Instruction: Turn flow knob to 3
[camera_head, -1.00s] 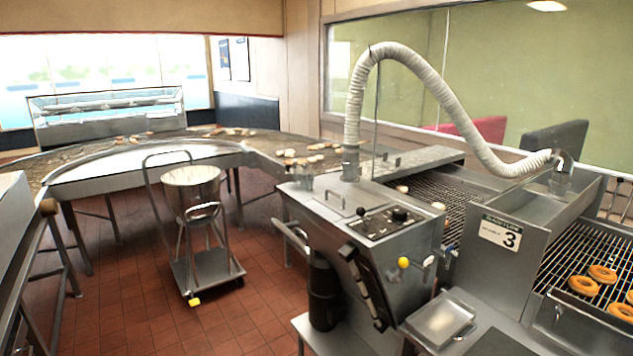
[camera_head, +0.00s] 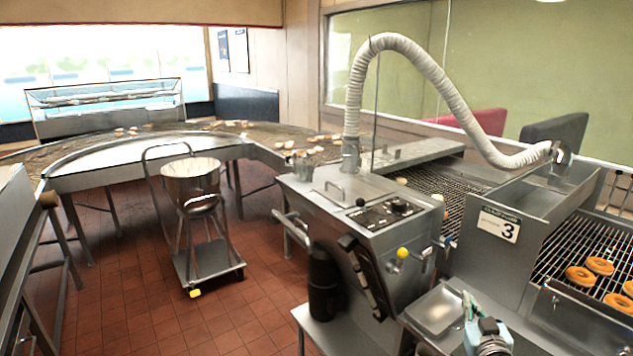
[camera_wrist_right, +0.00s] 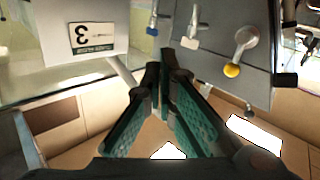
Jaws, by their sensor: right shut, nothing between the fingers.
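A grey machine has a dark control panel (camera_head: 380,215) on top with a round black knob (camera_head: 400,206); its markings are too small to read, so I cannot tell its setting. A white card with a large 3 (camera_head: 498,225) is on the machine's side and shows upside down in the wrist view (camera_wrist_right: 92,36). A yellow-ended lever (camera_head: 402,253) is on the front, also in the wrist view (camera_wrist_right: 232,70). My right gripper (camera_head: 468,297) is low, in front of the machine, apart from the knob. Its fingers (camera_wrist_right: 160,75) are shut and empty. My left gripper is out of view.
A shallow metal tray (camera_head: 437,312) lies beside my right gripper. A white hose (camera_head: 440,85) arches over the machine. Donuts (camera_head: 598,266) lie on a wire rack at right. A wheeled pot stand (camera_head: 205,260) is at left on open tiled floor.

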